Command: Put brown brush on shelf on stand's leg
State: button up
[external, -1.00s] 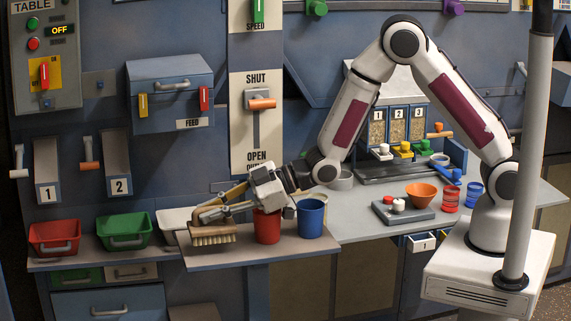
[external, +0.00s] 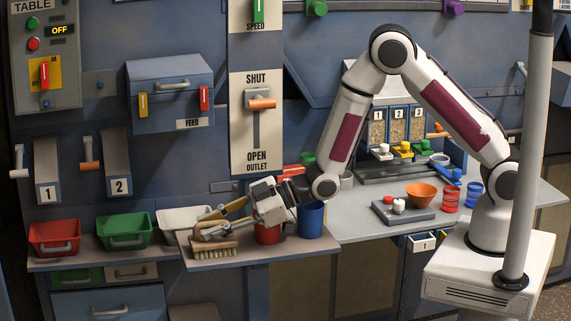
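The brown brush (external: 214,250), with a wooden back and pale bristles, is bristles-down at the left front of a grey shelf (external: 290,249). A blue leg-like post (external: 259,290) stands under this shelf. My gripper (external: 203,225) reaches in from the right, low over the brush. Its two fingers look spread, the yellowish upper one clear of the brush and the lower one close above the wooden back. I cannot tell whether the lower finger touches the brush.
A red cup (external: 268,234) and a blue cup (external: 311,220) stand on the shelf right of the brush, close to my gripper. White (external: 178,219), green (external: 124,230) and red (external: 54,236) bins stand to the left. An orange-handled lever (external: 260,103) is on the wall above.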

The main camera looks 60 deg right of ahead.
aim_at(232, 240)
jog(key=shift+r, duration=0.2)
dwell(0.3)
jog(key=shift+v, duration=0.75)
jog(key=v, duration=0.3)
jog(key=shift+s+d+r, duration=0.15)
jog(key=shift+s+r, duration=0.05)
jog(key=shift+s, duration=0.05)
jog(key=shift+w+r, duration=0.1)
jog(key=shift+r, duration=3.2)
jog(key=shift+d+r, duration=0.1)
